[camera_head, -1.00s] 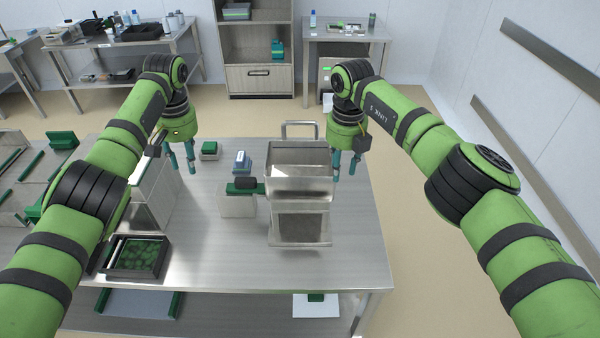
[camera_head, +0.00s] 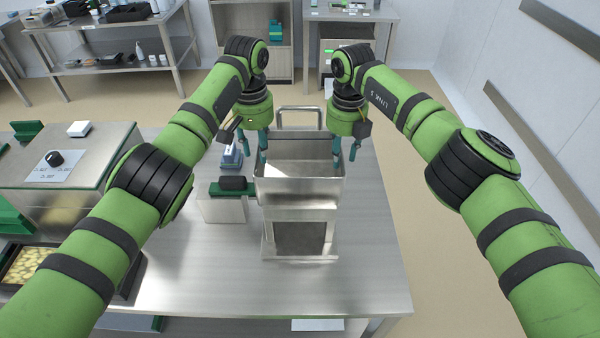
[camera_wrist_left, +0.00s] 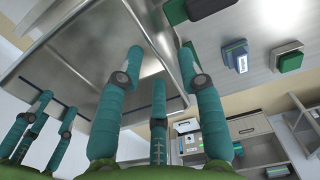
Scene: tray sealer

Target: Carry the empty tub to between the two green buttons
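The empty tub (camera_head: 300,188) is a steel open-topped bin, upright on a steel stand (camera_head: 300,240) on the table. Nothing shows inside it. My left gripper (camera_head: 252,150) is open at the tub's left wall. In the left wrist view its fingers (camera_wrist_left: 165,85) are apart, with the tub's rim (camera_wrist_left: 178,68) running between them; contact is unclear. My right gripper (camera_head: 346,152) is open at the tub's right wall, its fingers apart around the rim.
Left of the tub stands a steel box (camera_head: 222,210) with a green bar and black piece on top. A blue-and-white item (camera_head: 231,158) is behind it. A steel machine (camera_head: 90,170) and a crate of yellow pieces (camera_head: 30,263) are further left. The table front is clear.

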